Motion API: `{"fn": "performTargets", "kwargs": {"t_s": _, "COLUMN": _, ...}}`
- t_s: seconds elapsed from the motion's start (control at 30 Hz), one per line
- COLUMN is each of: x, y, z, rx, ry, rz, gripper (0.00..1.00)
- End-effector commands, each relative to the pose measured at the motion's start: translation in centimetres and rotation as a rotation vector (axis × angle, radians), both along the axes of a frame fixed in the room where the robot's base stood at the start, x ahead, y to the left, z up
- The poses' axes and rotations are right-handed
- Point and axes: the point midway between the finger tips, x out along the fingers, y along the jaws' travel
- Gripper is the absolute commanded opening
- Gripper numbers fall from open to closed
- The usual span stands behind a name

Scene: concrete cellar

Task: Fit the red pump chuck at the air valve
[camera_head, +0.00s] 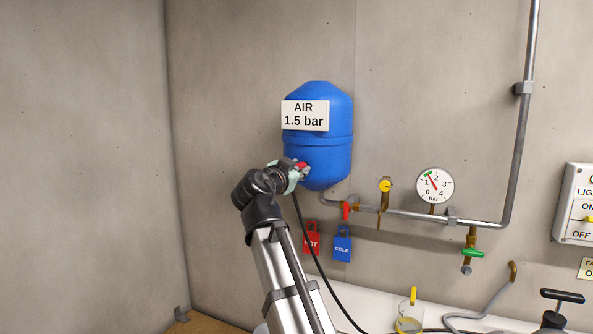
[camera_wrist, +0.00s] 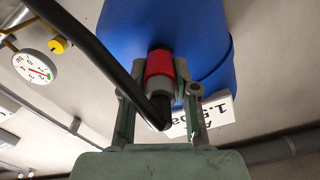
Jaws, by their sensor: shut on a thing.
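The red pump chuck (camera_wrist: 160,66) is between the fingers of my gripper (camera_wrist: 161,86) in the wrist view, with the black hose (camera_wrist: 95,50) bending away from its near end. My gripper is shut on the chuck. The chuck's far end points at the lower part of the blue air tank (camera_wrist: 198,25). The air valve is hidden behind the chuck, so I cannot tell whether they touch. In the head view my gripper (camera_head: 298,171) is at the lower left of the blue tank (camera_head: 325,155), and a bit of the red chuck (camera_head: 303,166) shows.
A pipe (camera_head: 415,214) with a red-handled valve (camera_head: 347,210), a yellow knob (camera_head: 385,186) and a pressure gauge (camera_head: 435,186) runs right of the tank. Red (camera_head: 311,242) and blue (camera_head: 342,247) tags hang below. The hose trails down to a white surface. The left wall is clear.

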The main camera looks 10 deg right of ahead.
Motion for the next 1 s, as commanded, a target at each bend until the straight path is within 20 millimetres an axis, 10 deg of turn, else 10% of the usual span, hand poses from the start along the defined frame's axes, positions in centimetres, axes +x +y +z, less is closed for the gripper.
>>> {"fn": "performTargets", "kwargs": {"t_s": 0.27, "x": 0.2, "y": -0.1, "z": 0.0, "rx": 0.000, "ry": 0.000, "rz": 0.001, "gripper": 0.00}}
{"fn": "performTargets", "kwargs": {"t_s": 0.3, "x": 0.2, "y": -0.1, "z": 0.0, "rx": 0.000, "ry": 0.000, "rz": 0.001, "gripper": 0.43}}
{"fn": "performTargets", "kwargs": {"t_s": 0.37, "x": 0.2, "y": -0.1, "z": 0.0, "rx": 0.000, "ry": 0.000, "rz": 0.001, "gripper": 0.58}}
{"fn": "performTargets", "kwargs": {"t_s": 1.0, "x": -2.9, "y": 2.2, "z": -0.1, "rx": 0.000, "ry": -0.001, "rz": 0.004, "gripper": 0.58}}
